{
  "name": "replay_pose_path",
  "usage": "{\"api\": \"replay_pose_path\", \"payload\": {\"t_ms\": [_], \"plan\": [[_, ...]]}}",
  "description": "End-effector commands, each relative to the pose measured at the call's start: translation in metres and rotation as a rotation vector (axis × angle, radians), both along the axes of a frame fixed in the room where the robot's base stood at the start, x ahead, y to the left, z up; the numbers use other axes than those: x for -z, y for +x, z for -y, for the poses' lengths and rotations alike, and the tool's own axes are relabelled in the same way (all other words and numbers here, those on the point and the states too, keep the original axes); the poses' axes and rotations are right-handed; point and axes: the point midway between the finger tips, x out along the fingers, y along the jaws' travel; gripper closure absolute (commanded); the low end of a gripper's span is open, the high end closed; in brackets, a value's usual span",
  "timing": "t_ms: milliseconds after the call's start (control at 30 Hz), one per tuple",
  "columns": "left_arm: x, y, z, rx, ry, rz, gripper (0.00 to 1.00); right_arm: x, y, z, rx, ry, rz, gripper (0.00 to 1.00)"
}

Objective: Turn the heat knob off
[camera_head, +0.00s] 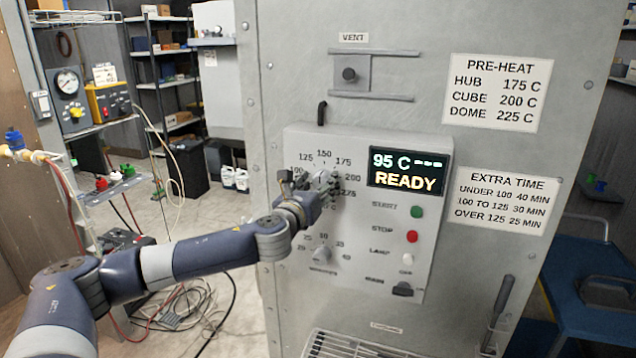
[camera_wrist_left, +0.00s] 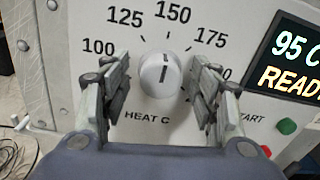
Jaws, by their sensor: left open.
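The heat knob (camera_wrist_left: 160,75) is a white round dial with a dark pointer line, marked HEAT C, on the grey control panel (camera_head: 346,271). Its line points nearly straight up, close to 150, in the left wrist view. My left gripper (camera_wrist_left: 162,92) is open, with one finger on each side of the knob and a visible gap to both. In the head view the left gripper (camera_head: 309,181) is at the dial and largely covers the knob. The display (camera_head: 407,172) reads 95 C and READY. My right gripper is not in view.
Below the heat dial is a minutes knob (camera_head: 322,254). Green start (camera_head: 417,212), red stop (camera_head: 412,237) and white lamp (camera_head: 407,259) buttons and a black main switch (camera_head: 403,289) line the panel's right side. A rack (camera_head: 350,346) juts out below.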

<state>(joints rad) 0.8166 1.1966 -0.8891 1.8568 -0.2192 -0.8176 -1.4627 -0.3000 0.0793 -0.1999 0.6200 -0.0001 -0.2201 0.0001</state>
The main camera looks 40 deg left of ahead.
Motion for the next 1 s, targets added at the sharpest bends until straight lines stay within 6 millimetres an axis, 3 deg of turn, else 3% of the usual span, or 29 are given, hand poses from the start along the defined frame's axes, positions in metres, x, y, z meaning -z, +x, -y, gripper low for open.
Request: {"api": "replay_pose_path", "payload": {"t_ms": [133,333,667,1000], "plan": [[0.0,0.0,0.0,0.0,0.0,0.0,0.44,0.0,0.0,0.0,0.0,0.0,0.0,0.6],[0.0,0.0,0.0,0.0,0.0,0.0,0.87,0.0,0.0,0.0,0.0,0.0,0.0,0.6],[0.001,0.0,0.0,0.0,-0.018,0.005,0.88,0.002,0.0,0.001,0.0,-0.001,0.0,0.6],[0.004,0.0,0.0,0.0,-0.195,0.056,0.88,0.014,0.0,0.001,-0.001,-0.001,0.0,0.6]]}}
